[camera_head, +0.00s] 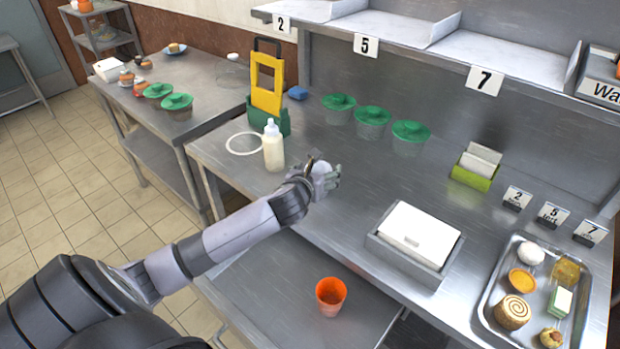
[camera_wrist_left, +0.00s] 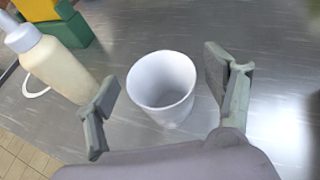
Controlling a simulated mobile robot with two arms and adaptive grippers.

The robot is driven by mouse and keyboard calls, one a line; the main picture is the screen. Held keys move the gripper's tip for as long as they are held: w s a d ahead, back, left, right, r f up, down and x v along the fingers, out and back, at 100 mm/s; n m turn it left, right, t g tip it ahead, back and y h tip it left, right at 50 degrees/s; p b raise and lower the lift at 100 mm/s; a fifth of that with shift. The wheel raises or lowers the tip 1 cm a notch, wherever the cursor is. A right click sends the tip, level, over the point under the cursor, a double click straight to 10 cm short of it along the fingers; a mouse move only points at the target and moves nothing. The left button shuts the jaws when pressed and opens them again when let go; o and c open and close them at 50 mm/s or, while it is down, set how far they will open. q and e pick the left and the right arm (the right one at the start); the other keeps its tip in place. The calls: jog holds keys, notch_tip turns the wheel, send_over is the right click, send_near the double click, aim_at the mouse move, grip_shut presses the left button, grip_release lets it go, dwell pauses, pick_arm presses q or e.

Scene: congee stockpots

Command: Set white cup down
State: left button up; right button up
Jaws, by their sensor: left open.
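The white cup (camera_wrist_left: 160,84) stands upright on the metal counter in the left wrist view, and it looks empty. My left gripper (camera_wrist_left: 163,103) is open, with one finger on each side of the cup and visible gaps between. In the head view my left gripper (camera_head: 325,182) is low over the counter near its front edge, and it hides most of the cup (camera_head: 322,168). My right gripper is not in view.
A cream-filled squeeze bottle (camera_head: 273,148) stands left of my left gripper, close by. Behind are a yellow-green holder (camera_head: 267,85) and green-lidded containers (camera_head: 372,118). An orange cup (camera_head: 331,296) sits on the lower shelf.

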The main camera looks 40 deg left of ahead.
pick_arm(q)
jog(key=v, duration=1.1)
jog(key=shift+r, duration=0.1)
